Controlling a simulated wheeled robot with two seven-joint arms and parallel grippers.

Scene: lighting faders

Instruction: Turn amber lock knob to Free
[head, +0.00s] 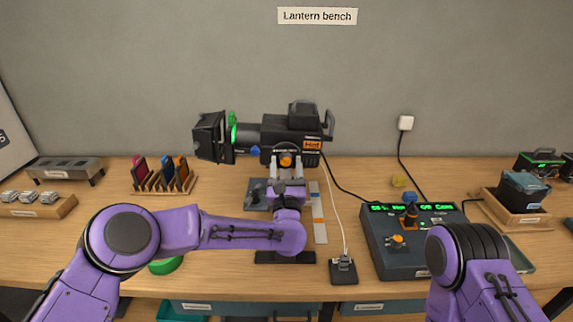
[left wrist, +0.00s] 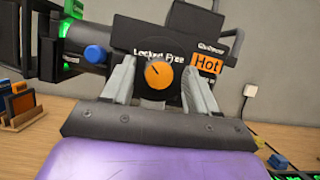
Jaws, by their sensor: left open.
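The amber lock knob (head: 286,160) is on the side of the black lantern (head: 275,132). In the left wrist view the amber knob (left wrist: 159,74) sits below the words "Locked" and "Free", and its dark pointer line slants up and left, toward "Locked". My left gripper (head: 286,170) is in front of the lantern. In the left wrist view the left gripper's grey fingers (left wrist: 160,82) stand open on either side of the knob, with gaps showing. My right gripper is out of view; only part of that arm shows.
A blue knob (left wrist: 96,54) is left of the amber one, and an orange "Hot" label (left wrist: 206,64) is to its right. A fader console (head: 380,250) stands at right. A rack of coloured filters (head: 165,182) is at left.

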